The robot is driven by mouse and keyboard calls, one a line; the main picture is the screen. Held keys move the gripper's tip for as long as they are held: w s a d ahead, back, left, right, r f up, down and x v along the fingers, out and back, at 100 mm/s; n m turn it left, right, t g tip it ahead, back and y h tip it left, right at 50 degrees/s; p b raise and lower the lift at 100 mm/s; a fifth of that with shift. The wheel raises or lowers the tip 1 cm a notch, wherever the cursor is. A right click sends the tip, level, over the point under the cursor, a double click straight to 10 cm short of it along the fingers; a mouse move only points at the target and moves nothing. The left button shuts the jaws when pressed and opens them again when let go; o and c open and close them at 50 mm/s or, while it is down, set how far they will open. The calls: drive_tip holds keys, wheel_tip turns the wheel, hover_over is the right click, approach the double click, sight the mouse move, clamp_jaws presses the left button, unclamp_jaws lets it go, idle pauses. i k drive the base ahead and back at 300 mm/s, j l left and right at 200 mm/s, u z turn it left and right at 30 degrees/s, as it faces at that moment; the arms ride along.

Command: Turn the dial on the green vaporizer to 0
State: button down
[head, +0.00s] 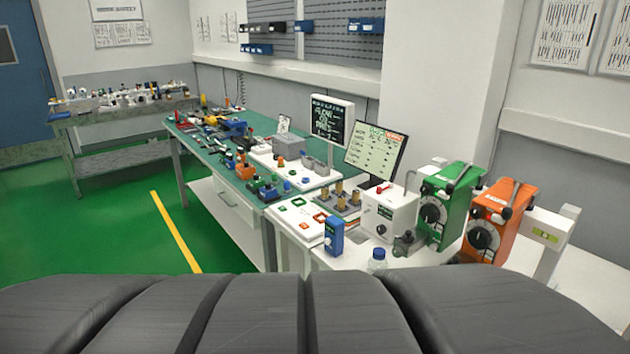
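The green vaporizer (447,204) stands upright near the right end of the equipment table. Its round black dial (431,213) with pale markings is on the front face. The dial's setting is too small to read. An orange vaporizer (494,220) stands close to its right, with a dark dial (484,237) of its own. My gripper is not in view, so I cannot see where it is relative to the dial.
A white box (390,212) and a small grey fitting (404,243) stand left of the green vaporizer. Two screens (375,150) are behind. Green floor (110,235) is open at left.

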sight(429, 213)
drive_tip(key=z, duration=0.9)
